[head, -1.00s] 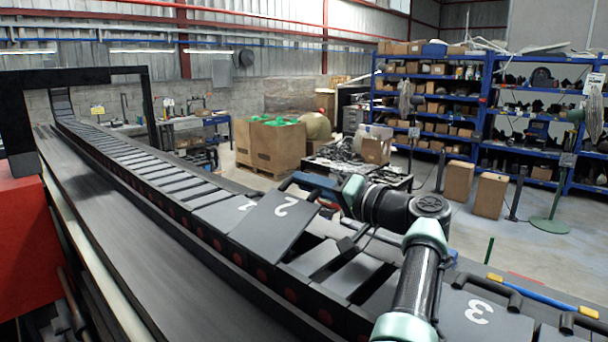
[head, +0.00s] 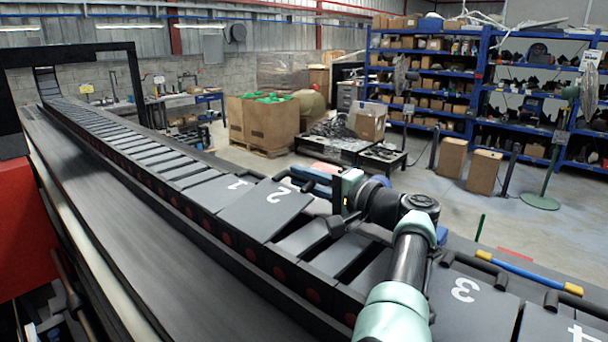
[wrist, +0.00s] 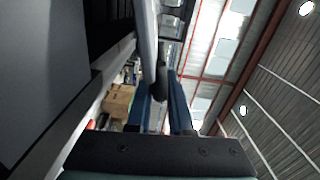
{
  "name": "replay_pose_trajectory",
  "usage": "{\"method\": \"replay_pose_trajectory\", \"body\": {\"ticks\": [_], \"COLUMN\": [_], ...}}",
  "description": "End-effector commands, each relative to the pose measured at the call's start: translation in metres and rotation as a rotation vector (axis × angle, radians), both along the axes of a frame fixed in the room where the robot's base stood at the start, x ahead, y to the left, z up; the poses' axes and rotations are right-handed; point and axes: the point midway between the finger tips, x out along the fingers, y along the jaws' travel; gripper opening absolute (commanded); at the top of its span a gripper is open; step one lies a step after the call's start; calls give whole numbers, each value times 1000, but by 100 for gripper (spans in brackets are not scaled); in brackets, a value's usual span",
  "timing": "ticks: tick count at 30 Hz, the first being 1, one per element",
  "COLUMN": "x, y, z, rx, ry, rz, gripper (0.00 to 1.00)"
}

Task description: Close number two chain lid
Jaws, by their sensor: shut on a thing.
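The number two lid (head: 262,212) is a dark grey plate with a white 2, in the middle of the head view. It appears slightly tilted, its near edge overlapping the chain (head: 232,243). My gripper (head: 318,184) is at the lid's far side, with its blue fingers around the dark handle (head: 300,186). In the wrist view, the fingers of my gripper (wrist: 162,100) are shut on the handle (wrist: 160,84), with a large dark panel at left. The exact gap under the lid cannot be seen.
Lid one (head: 236,185) lies to the left, and lid three (head: 465,292) and lid four (head: 575,328) to the right. Open chain slots (head: 335,252) show between lids two and three. A blue and yellow bar (head: 525,272) lies by lid three. A flat track (head: 170,240) runs in front.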

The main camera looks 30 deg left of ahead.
Motion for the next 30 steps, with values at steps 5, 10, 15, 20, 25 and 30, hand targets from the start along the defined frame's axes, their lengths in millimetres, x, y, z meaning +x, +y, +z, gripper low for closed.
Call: {"method": "replay_pose_trajectory", "body": {"ticks": [5,10,15,20,25,30], "x": [-1,-1,-1,-1,-1,-1], "y": [0,0,0,0,-2,-11], "z": [-1,-1,-1,-1,2,6], "rx": [-4,-4,-2,-2,-1,-2], "ry": [2,1,-1,-2,-1,1], "rz": [3,4,3,2,1,0], "gripper": [0,37,48,48,48,48]}}
